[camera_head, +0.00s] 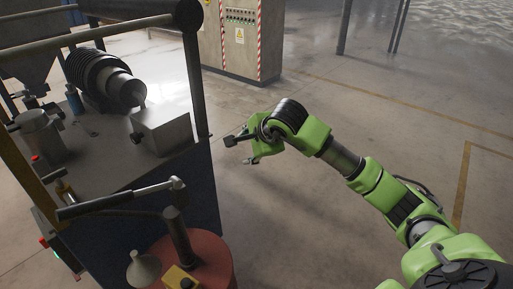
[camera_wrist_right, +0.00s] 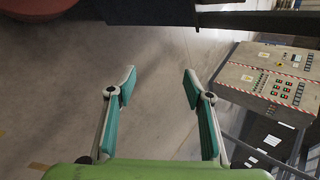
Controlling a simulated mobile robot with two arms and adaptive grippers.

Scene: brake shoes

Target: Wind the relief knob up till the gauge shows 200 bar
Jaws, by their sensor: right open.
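A small dark knob (camera_head: 136,138) sticks out of the left side of a grey metal block (camera_head: 162,131) on the machine's top; I cannot tell if it is the relief knob. No gauge face is readable in either view. My right gripper (camera_head: 241,149) is open and empty, over bare floor to the right of the machine and apart from it. In the right wrist view its two fingers stand spread, with only floor between the tips (camera_wrist_right: 158,83). My left gripper is not in view.
The machine (camera_head: 95,150) carries a ribbed cylinder (camera_head: 92,72) and has dark frame posts. A red drum (camera_head: 205,258) with a long lever (camera_head: 120,200) stands in front. Striped control cabinets (camera_head: 240,40) stand at the back. The floor to the right is clear.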

